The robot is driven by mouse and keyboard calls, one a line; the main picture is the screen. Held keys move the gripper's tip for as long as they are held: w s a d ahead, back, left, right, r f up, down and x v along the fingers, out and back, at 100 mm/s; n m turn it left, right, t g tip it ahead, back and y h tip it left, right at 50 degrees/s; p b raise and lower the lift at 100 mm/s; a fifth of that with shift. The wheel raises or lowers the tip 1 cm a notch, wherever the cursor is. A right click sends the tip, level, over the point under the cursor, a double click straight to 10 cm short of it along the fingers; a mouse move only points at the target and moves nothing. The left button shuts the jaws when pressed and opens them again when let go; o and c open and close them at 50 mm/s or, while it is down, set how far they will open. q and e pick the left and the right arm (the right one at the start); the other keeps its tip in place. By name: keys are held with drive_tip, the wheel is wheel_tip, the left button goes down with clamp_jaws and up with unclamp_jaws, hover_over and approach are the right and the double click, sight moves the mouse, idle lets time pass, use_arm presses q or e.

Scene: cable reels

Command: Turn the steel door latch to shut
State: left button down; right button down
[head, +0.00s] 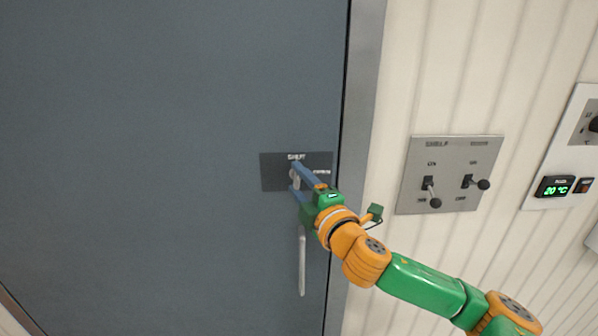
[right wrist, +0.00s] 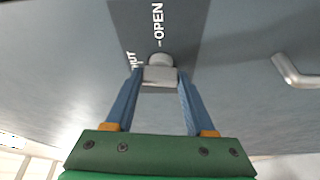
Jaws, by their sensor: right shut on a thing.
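The steel door latch (right wrist: 160,73) is a small pale grey lever on a round boss. It is mounted on a dark plate (head: 270,180) near the right edge of the grey door. The plate reads SHUT at the top and OPEN at the right in the head view. My right gripper (head: 294,175) has its blue fingers on both sides of the latch, shut on it; the wrist view shows this grip (right wrist: 160,80) too. The fingers partly cover the latch in the head view, so which mark it points to is hard to tell. My left gripper is not in view.
A vertical door handle (head: 302,265) is just below the plate and my right gripper. Right of the door frame, a steel panel (head: 450,150) carries two toggle levers. A controller panel (head: 560,160) with a green 20 °C display is farther right.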

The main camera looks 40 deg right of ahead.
drive_tip(key=shift+r+n+p, duration=0.1)
drive_tip(key=shift+n+p, duration=0.3)
drive_tip(key=shift+n, duration=0.2)
drive_tip(key=shift+g, duration=0.3)
drive_tip(key=shift+c, duration=1.3)
unclamp_jaws()
